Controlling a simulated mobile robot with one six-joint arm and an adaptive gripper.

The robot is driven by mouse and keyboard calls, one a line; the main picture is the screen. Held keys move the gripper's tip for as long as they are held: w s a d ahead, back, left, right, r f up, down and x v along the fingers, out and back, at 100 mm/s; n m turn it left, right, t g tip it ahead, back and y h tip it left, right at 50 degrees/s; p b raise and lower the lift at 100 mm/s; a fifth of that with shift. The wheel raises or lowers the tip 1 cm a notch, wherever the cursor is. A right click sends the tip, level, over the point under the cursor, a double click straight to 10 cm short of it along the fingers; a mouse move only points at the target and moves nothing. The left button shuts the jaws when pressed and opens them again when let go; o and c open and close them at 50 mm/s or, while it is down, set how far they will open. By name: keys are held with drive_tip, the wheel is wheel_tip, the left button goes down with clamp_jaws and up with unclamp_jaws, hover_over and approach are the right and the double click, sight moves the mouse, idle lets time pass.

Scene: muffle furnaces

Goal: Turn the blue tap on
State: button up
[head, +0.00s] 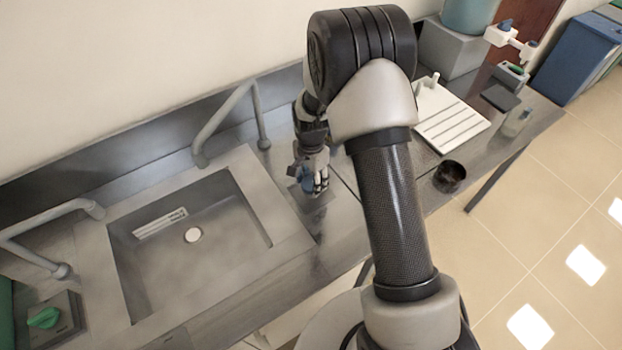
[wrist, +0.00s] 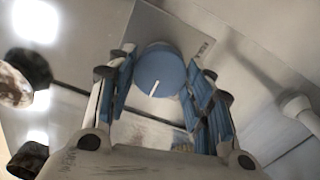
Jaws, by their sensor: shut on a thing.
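The blue tap (wrist: 158,70) is a round knob with a white line on its face, set on a grey plate (wrist: 160,24). In the wrist view the line points down and slightly left. My gripper (wrist: 160,84) has its blue-padded fingers on either side of the knob and is shut on it. In the head view my gripper (head: 314,180) is low over the counter, right of the sink. The blue tap (head: 306,182) shows there only in part, behind the fingers.
The sink (head: 258,205) is left of my gripper, with a grey faucet (head: 226,112) behind it. Another faucet (head: 45,222) and a green tap (head: 44,318) are at the far left. A dark bowl (head: 449,176) and a white rack (head: 447,117) stand to the right.

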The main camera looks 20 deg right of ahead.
drive_tip(key=n, duration=0.6)
drive_tip(key=shift+n, duration=0.3)
drive_tip(key=n, duration=1.2)
drive_tip(key=shift+n, duration=0.3)
drive_tip(key=n, duration=0.5)
drive_tip(key=shift+n, duration=0.3)
drive_tip(key=o, duration=1)
drive_tip(key=shift+o, duration=0.2)
